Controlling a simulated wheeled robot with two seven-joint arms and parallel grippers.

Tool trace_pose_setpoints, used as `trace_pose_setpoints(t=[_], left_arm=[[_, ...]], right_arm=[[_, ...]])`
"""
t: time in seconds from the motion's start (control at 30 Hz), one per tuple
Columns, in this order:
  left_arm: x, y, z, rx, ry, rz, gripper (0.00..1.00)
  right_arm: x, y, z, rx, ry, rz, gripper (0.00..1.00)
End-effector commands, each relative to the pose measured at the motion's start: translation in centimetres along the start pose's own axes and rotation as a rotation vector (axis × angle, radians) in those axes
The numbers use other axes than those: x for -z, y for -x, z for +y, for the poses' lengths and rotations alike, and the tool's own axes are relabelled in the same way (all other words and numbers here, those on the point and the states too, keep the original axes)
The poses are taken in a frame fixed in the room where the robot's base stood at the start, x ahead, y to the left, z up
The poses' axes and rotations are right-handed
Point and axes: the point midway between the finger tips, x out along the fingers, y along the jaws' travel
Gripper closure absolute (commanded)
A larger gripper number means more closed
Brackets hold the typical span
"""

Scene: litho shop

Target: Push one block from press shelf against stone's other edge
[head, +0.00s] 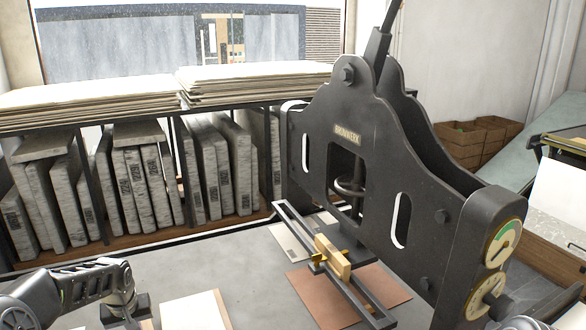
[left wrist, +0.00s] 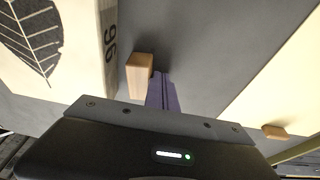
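In the left wrist view a stone (left wrist: 70,52) with a leaf print and the number 96 on its side lies at left. A second wooden block (left wrist: 275,132) lies at lower right, by a pale sheet or board (left wrist: 275,85). In the head view my left gripper (head: 125,312) is low at bottom left.
A black press (head: 370,150) with gauges fills the right. A rail (head: 350,290) with a wooden piece (head: 332,257) extends from it over a brown sheet (head: 310,298). A cream board (head: 195,312) lies at the front. A rack of upright stones (head: 130,180) stands behind.

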Motion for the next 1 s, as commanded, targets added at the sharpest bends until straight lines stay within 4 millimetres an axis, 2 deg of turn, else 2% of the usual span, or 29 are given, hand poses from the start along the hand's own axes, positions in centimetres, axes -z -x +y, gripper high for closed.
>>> trace_pose_setpoints(t=[1.0], left_arm=[[0.0,0.1,2.3,0.0,-0.001,0.0,1.0]], right_arm=[[0.0,-0.5,0.2,0.0,0.0,0.0,0.57]])
